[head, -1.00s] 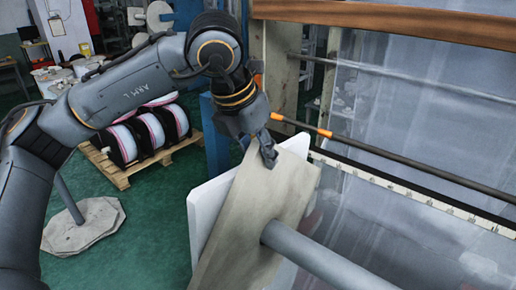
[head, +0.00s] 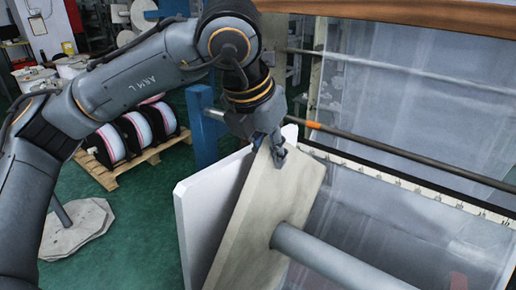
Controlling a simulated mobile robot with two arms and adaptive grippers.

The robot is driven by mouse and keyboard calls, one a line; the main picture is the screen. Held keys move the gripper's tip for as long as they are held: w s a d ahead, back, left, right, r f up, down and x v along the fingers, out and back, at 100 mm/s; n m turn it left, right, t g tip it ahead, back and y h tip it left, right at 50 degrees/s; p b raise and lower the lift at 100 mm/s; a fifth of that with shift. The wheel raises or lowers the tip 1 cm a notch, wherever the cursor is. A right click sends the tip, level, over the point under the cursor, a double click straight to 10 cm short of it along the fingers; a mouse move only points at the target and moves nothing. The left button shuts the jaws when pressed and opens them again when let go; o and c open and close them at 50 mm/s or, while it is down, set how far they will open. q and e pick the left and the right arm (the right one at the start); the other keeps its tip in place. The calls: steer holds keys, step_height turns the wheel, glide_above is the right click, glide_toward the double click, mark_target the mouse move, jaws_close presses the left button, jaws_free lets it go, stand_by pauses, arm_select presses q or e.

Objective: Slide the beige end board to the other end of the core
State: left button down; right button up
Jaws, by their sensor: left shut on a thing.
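The beige end board (head: 262,215) is a flat panel that stands tilted around the grey core (head: 335,262). The core runs from the board toward the lower right. My left gripper (head: 277,152) is shut on the board's top edge. A white board (head: 205,215) stands behind and to the left of the beige one, with a dark gap between the two. The lower part of the beige board is cut off by the picture's bottom edge. My right gripper is not in view.
A dark rod (head: 400,159) with an orange band and a white toothed strip (head: 420,193) run along the right behind the board. Clear film (head: 400,235) hangs at the right. A blue post (head: 203,125) stands behind my left wrist. A pallet (head: 125,168) with rolls sits at the left.

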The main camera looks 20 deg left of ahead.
arm_select(q)
steer(key=s+d+b, duration=0.2)
steer(key=s+d, duration=0.1)
steer(key=d, duration=0.5)
steer(key=shift+d, duration=0.15)
steer(key=shift+s+f, duration=0.1)
stand_by(0.4)
steer(key=s+d+b, duration=0.1)
steer(key=s+d, duration=0.4)
steer(key=d, duration=0.8)
steer(key=shift+b, duration=0.4)
steer(key=shift+f, duration=0.1)
